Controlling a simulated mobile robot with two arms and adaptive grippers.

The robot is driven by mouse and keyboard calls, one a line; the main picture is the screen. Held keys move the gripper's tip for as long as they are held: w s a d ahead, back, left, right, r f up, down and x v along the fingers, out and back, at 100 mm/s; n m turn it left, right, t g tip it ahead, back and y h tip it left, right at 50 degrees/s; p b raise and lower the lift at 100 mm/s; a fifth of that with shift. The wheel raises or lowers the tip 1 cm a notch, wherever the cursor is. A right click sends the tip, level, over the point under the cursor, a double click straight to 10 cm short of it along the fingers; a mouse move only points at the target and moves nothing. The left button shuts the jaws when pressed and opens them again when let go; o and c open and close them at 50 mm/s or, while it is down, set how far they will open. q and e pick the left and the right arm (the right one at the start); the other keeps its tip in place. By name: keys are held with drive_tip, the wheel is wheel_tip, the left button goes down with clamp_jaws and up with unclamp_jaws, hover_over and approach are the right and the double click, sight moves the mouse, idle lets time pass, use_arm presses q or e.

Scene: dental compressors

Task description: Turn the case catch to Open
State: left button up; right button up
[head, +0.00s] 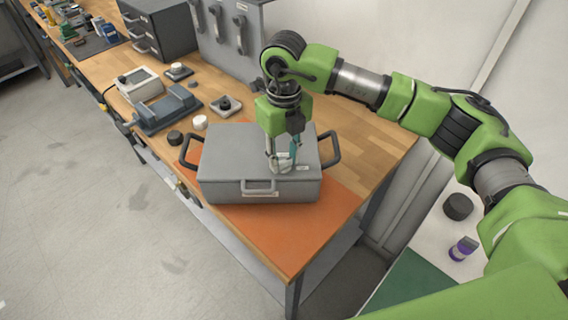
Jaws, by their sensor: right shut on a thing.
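A grey case (226,164) with black side handles and a light front handle sits closed on an orange mat (283,231) at the near end of the wooden bench. My right gripper (281,168) points straight down at the right part of the case lid. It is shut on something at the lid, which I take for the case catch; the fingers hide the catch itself. Small pale labels show on the lid beside the fingertips. Which way the catch is turned cannot be made out. My left gripper is not in view.
Left of the case on the bench (373,160) stand a blue-grey vise (167,110), a pale meter box (139,84) and several small knobs. A grey drawer cabinet (160,28) and a tool panel (229,40) stand behind. Bare wood lies right of the case.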

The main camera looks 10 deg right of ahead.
sight(284, 161)
drive_tip(key=m+b, duration=0.2)
drive_tip(key=m, duration=0.2)
drive_tip(key=shift+f+b, duration=0.1)
drive_tip(key=shift+b, duration=0.3)
drive_tip(key=shift+m+b, duration=0.55)
drive_tip(key=shift+m, duration=0.75)
drive_tip(key=o, duration=1.1)
drive_tip(key=shift+r, duration=0.25)
wheel_tip(284, 161, up, 12)
drive_tip(key=shift+f, duration=0.1)
drive_tip(key=shift+f, duration=0.1)
